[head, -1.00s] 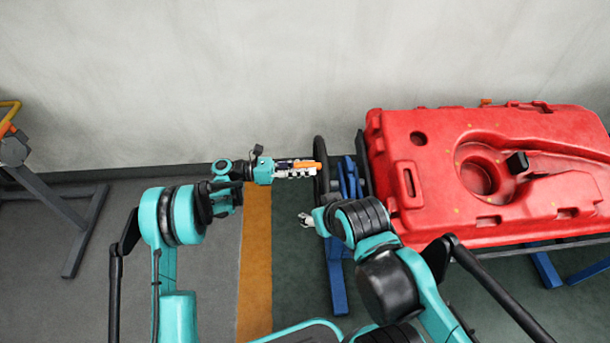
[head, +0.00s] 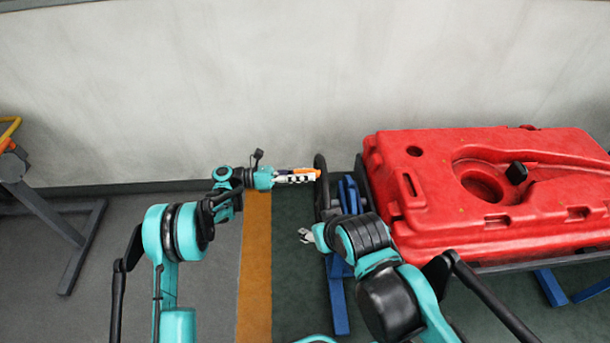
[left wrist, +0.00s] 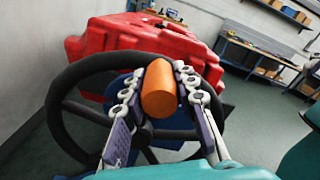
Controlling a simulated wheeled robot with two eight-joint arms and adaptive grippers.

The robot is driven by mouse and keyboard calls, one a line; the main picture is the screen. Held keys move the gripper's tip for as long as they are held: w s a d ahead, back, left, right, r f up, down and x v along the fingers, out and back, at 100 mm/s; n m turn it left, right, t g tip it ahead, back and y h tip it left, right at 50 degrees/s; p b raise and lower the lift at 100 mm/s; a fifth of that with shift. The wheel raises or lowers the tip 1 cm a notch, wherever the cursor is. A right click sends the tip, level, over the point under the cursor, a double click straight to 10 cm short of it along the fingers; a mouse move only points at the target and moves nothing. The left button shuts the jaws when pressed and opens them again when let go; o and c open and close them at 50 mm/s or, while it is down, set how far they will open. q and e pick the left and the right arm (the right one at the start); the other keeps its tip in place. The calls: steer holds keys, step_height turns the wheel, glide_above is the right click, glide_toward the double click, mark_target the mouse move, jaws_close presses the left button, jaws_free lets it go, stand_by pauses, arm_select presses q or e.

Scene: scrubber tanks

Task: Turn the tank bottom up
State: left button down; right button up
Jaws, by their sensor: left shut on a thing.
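The red tank (head: 500,195) lies on a stand at the right, with its broad face and round recess up, slightly tilted. A dark handwheel (head: 320,185) stands upright at the stand's left end; its rim and spokes fill the left wrist view (left wrist: 62,105). My left gripper (head: 300,175) is shut on the wheel's orange handle (left wrist: 159,88), with one finger on each side of it. My right gripper (head: 305,236) is below the wheel in the head view, apart from the tank; its fingers are too small to judge.
Blue stand legs (head: 337,295) are near my right arm. A pale wall (head: 200,90) runs behind. Another frame with an orange part (head: 8,145) is at the far left. Workbenches (left wrist: 262,62) stand farther off.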

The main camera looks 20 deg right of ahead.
arm_select(q)
steer(key=shift+w, duration=0.15)
steer(key=c, duration=1.2)
jaws_free()
steer(key=shift+f, duration=0.1)
steer(key=v, duration=1.2)
